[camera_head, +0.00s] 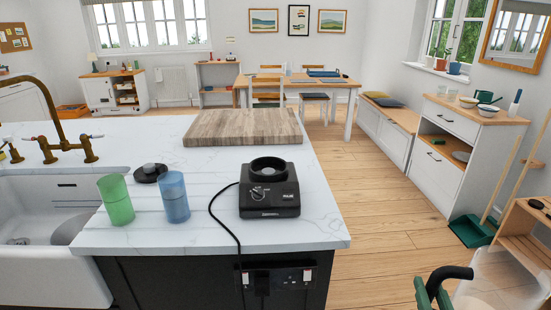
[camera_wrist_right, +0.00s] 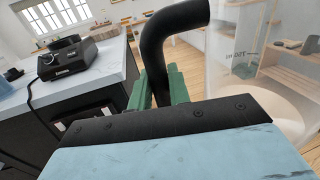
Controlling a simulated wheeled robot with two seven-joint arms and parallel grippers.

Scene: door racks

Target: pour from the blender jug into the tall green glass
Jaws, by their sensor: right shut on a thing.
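The tall green glass (camera_head: 116,200) stands upright on the marble counter, near its front edge beside the sink. The blender jug (camera_head: 497,284) is clear, with pale contents low in it, and is cut off at the lower right. In the right wrist view the jug (camera_wrist_right: 235,72) shows markings on its wall. My right gripper (camera_head: 434,285), with green fingers, is shut on the jug's black handle (camera_wrist_right: 175,35). The jug is right of the counter, well away from the glass. My left gripper is not in view.
A blue glass (camera_head: 173,197) stands just right of the green one, with a black lid (camera_head: 150,173) behind. The black blender base (camera_head: 270,190) and its cord sit further right. A wooden board (camera_head: 245,127) lies behind. A wooden rack (camera_head: 522,232) is at far right.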

